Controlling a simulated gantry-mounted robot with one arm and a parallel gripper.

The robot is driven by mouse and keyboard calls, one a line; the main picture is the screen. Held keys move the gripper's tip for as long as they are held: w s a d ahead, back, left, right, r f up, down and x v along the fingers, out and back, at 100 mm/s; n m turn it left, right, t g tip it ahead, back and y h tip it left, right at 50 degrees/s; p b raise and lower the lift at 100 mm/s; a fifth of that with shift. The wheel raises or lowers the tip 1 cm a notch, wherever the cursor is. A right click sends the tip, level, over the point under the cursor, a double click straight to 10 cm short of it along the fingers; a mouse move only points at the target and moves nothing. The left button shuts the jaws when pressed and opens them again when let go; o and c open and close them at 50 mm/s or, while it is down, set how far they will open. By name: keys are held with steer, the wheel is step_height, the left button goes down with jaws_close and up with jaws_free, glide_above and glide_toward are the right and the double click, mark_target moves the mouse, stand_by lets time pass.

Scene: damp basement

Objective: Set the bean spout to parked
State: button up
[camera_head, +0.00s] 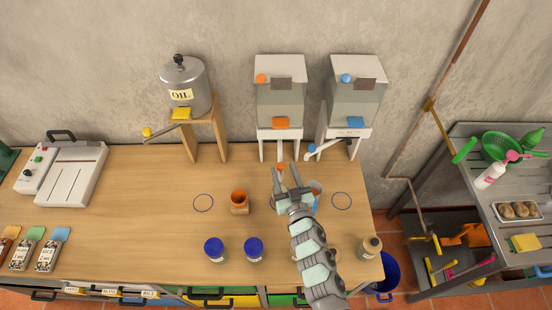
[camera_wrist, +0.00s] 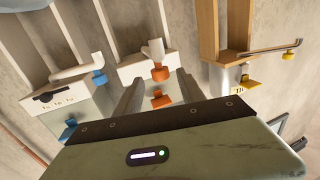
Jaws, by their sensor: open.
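Two white dispensers stand against the wall, one with orange parts (camera_head: 281,92) and one with blue parts (camera_head: 354,92). I cannot read which holds beans. The orange-tipped spout (camera_wrist: 154,55) points out toward the table front in the head view. The blue-tipped spout (camera_head: 326,147) is swung sideways, toward the orange dispenser; its blue tip (camera_wrist: 99,76) shows in the wrist view. My gripper (camera_head: 290,177) is open and empty, in front of the orange dispenser. In the wrist view the orange spout and an orange flap (camera_wrist: 161,101) appear between the fingers, apart from them.
An oil tank (camera_head: 183,85) on a wooden stand with a yellow-tipped tap is left of the dispensers. A scale (camera_head: 72,172) is at left. A blue cup beside my gripper is partly hidden.

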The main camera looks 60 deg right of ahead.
mark_target(279, 159)
steer(key=p+x, duration=0.1)
steer(key=x, duration=0.3)
steer(key=shift+w+d+r, duration=0.15)
steer(key=shift+w+d, duration=0.5)
steer(key=shift+w, duration=0.05)
jaws_close()
stand_by(1.0)
